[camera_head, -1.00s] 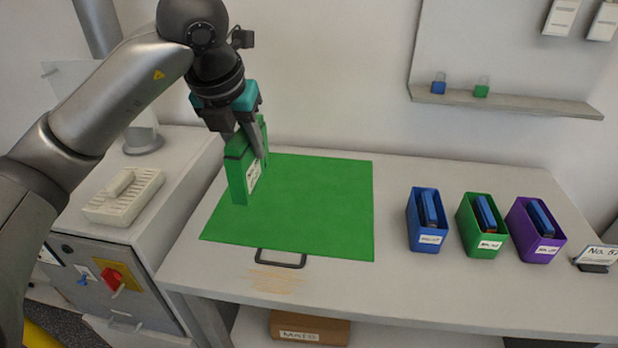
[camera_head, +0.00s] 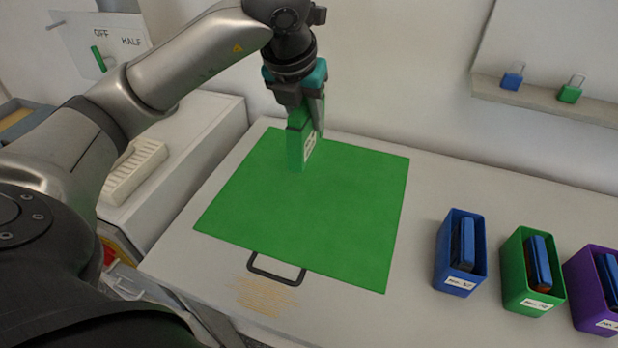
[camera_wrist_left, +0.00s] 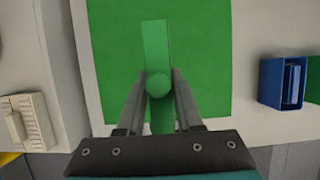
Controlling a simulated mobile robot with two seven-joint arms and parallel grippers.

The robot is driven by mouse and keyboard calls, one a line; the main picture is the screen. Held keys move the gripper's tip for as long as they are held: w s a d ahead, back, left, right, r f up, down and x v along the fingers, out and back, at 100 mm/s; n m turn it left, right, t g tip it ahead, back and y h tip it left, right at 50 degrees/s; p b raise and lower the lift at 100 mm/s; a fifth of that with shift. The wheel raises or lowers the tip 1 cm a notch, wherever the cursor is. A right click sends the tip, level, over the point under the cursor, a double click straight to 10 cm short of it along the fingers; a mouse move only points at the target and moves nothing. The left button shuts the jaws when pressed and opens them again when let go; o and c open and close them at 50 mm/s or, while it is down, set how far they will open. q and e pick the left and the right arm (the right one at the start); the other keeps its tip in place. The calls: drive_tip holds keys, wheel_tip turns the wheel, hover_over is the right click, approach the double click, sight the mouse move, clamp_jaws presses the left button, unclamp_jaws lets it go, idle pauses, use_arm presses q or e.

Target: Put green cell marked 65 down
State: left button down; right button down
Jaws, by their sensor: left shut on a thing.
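The green cell (camera_head: 297,149) is upright in my left gripper (camera_head: 313,127), with a white label on its side that is too small to read. The cell is over the back part of the green mat (camera_head: 330,215); I cannot tell whether its lower end touches the mat. In the left wrist view, the fingers of the left gripper (camera_wrist_left: 158,100) close on both sides of the green cell (camera_wrist_left: 156,45), with the green mat (camera_wrist_left: 205,60) below. My right gripper is not in view.
A blue bin (camera_head: 446,275), a green bin (camera_head: 519,290) and a purple bin (camera_head: 590,312), each holding a blue cell, stand at the right. A black handle (camera_head: 275,270) lies at the mat's front edge. A white rack (camera_head: 130,172) sits at the left. Most of the mat is clear.

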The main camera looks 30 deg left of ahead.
sight(293, 139)
use_arm(q)
drive_tip(key=shift+w+f+b, duration=0.15)
drive_tip(key=shift+f+b, duration=0.6)
drive_tip(key=shift+f, duration=6.35)
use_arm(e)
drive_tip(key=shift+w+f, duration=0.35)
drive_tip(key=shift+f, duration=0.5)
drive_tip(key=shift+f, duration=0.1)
use_arm(q)
drive_tip(key=c, duration=0.6)
unclamp_jaws()
drive_tip(key=shift+f, duration=0.1)
drive_tip(key=shift+o, duration=0.2)
drive_tip(key=shift+r, duration=0.4)
drive_tip(key=v, duration=0.5)
drive_tip(key=p+v, duration=0.1)
drive_tip(key=v, duration=0.5)
drive_tip(key=shift+s+d+r, duration=0.15)
drive_tip(key=shift+s, duration=0.2)
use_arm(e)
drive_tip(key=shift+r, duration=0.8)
